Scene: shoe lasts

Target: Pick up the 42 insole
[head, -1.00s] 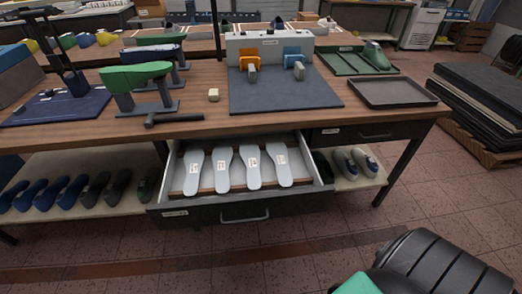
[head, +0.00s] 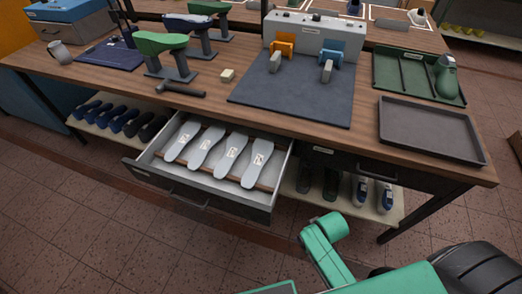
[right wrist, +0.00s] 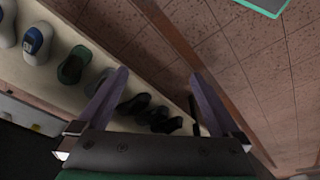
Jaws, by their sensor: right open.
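Several pale grey insoles (head: 206,148) lie side by side in the open drawer (head: 150,168) under the bench in the head view. Each carries a small white label, too small to read, so I cannot tell which is 42. My right gripper (right wrist: 158,76) shows in the right wrist view, open and empty, its two fingers apart. That view faces the lower shelf and floor, with no insole in it. My left gripper is not in view.
The wooden bench (head: 225,97) holds green and blue shoe stands, a dark mat (head: 290,98) and an empty dark tray (head: 430,130). Shoes stand on the shelf below, left and right of the drawer. The tiled floor in front is largely clear.

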